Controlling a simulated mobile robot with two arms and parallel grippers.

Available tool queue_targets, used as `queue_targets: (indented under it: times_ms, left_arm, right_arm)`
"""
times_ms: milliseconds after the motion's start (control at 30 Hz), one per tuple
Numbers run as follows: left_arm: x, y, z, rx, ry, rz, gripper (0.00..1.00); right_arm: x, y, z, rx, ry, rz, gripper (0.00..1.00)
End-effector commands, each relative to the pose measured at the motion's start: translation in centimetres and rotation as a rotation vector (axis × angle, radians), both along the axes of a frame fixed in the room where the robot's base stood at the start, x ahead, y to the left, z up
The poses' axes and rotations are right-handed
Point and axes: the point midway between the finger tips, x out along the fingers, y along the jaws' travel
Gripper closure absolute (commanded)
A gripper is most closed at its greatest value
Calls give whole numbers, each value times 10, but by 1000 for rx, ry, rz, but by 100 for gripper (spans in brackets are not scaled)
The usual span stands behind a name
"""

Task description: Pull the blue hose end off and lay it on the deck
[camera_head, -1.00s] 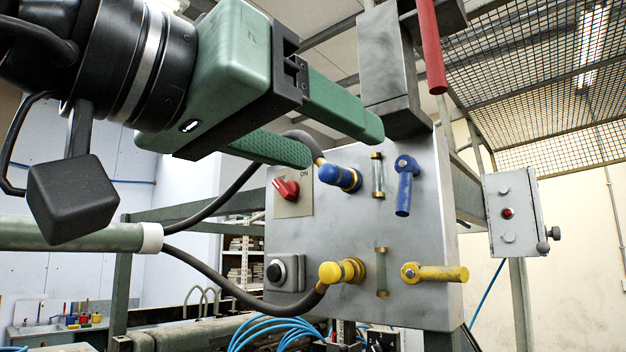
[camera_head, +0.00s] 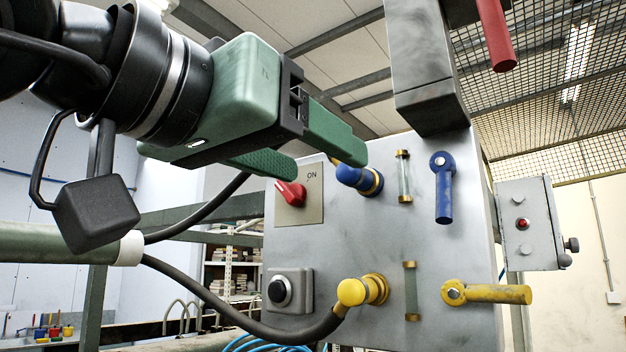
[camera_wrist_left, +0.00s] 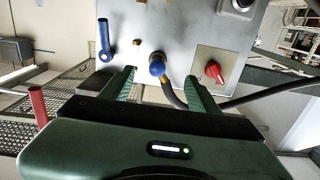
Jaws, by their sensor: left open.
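The blue hose end (camera_head: 354,177) sits on its brass fitting on the grey panel (camera_head: 330,245). Its dark hose runs down to the left, partly hidden behind my left gripper (camera_head: 318,152). The gripper is open and empty, its green fingers pointing at the panel. In the left wrist view the blue hose end (camera_wrist_left: 157,66) shows between and beyond the two fingertips of the left gripper (camera_wrist_left: 158,78), apart from both. The right gripper is not in view. I cannot make out the deck.
A red knob (camera_head: 291,193) is left of the blue hose end. A blue lever (camera_head: 444,187) is to its right. A yellow hose end (camera_head: 360,290) and a yellow lever (camera_head: 487,293) are lower. A red bar (camera_head: 495,35) hangs at the upper right.

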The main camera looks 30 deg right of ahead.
Motion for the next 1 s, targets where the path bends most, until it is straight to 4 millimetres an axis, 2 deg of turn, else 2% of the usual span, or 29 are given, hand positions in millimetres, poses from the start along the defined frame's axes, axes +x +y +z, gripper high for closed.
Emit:
queue_targets:
  times_ms: [100,167,433,633,1000]
  left_arm:
    - [6,-18,1,2,0,-2,39]
    - [9,-26,1,2,0,-2,39]
    - [21,-54,1,1,2,-2,39]
    - [25,-62,1,-1,0,-1,39]
    - [25,-62,0,0,0,-1,39]
  right_arm:
    - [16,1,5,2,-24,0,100]
    - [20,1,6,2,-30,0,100]
    - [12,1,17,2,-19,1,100]
    - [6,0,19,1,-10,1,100]
    - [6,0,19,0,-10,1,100]
